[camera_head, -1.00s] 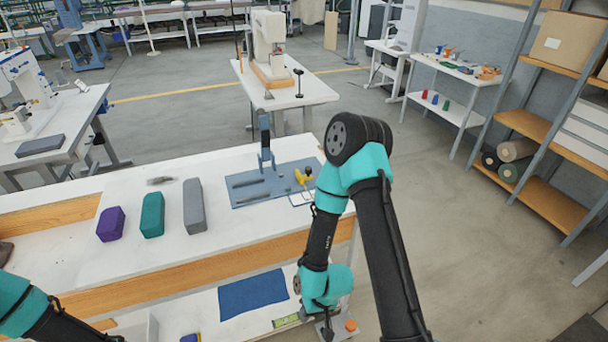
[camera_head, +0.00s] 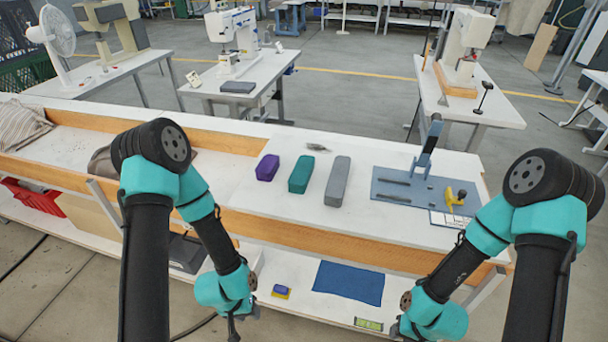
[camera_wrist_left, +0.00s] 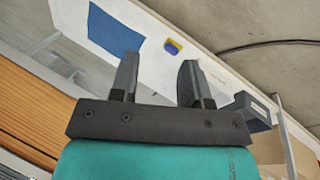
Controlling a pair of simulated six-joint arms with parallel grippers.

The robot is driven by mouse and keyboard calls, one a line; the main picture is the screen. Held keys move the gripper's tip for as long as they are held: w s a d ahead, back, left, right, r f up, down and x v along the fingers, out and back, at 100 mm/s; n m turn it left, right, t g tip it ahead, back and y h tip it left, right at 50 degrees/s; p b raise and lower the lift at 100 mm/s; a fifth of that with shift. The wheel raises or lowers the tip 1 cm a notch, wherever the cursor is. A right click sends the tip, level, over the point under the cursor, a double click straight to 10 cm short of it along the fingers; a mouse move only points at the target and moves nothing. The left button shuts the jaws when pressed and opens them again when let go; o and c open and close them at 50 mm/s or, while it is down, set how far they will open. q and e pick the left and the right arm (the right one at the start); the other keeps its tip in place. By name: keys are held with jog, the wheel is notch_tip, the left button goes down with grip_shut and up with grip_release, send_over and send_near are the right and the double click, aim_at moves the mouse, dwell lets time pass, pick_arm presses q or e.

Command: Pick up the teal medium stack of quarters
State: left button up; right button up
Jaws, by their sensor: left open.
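The teal stack of quarters (camera_head: 301,174) is a medium-length block lying on the white tabletop. It lies between a shorter purple stack (camera_head: 267,167) and a longer grey stack (camera_head: 338,181). My left gripper (camera_head: 234,334) hangs low at the table's front, well below and apart from the teal stack. In the left wrist view its two fingers (camera_wrist_left: 158,82) are spread with nothing between them. My right gripper is low at the bottom right, mostly hidden by its own arm and the frame edge, so its jaws are not clear.
A blue mat (camera_head: 405,197) with an eyelet press (camera_head: 428,147) and tools lies to the right of the stacks. A blue cloth (camera_head: 349,282) and a small blue and yellow block (camera_head: 281,291) lie on the lower shelf. The tabletop around the stacks is mostly clear.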

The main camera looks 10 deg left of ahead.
pick_arm(q)
jog(key=shift+o, duration=0.2)
jog(key=o, duration=1)
